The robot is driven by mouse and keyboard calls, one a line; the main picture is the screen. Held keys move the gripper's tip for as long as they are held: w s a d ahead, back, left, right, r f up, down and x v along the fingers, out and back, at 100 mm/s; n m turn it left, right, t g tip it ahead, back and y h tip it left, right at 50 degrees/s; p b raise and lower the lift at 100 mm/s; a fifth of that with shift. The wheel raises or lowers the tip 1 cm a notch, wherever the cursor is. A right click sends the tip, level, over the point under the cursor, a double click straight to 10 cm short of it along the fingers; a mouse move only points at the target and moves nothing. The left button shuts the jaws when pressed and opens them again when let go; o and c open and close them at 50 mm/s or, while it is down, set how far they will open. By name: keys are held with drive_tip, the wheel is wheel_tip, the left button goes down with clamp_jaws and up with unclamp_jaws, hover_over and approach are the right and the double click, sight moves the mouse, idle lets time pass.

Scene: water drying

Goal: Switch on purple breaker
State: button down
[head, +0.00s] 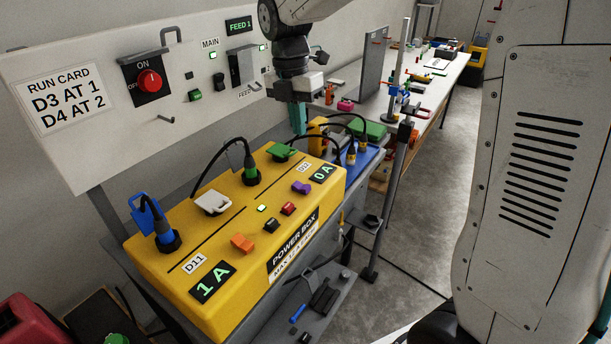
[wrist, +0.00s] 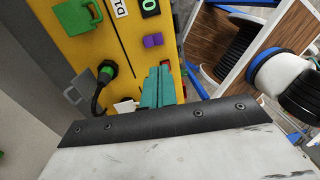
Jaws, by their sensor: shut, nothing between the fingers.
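My gripper (head: 298,132) has teal fingers pointing down above the far end of the box. The fingers are shut and empty. In the wrist view my gripper (wrist: 160,72) appears close to the purple breaker, but apart from it. I cannot tell the breaker's switch position.
The box also carries an orange breaker (head: 241,243), a red switch (head: 288,208), a black switch (head: 271,225) and a 1 A display (head: 212,281). Black cables with a green plug (head: 251,170) and a blue plug (head: 162,235) rise from it. A wall panel (head: 115,95) stands behind.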

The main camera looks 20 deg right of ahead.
sight(306, 187)
drive_tip(key=f, duration=0.4)
drive_tip(key=s+f, duration=0.1)
drive_tip(key=f, duration=0.4)
drive_tip(key=d+f, duration=0.1)
drive_tip(key=f, duration=0.4)
drive_tip(key=shift+s, duration=0.3)
drive_tip(key=shift+a, duration=0.1)
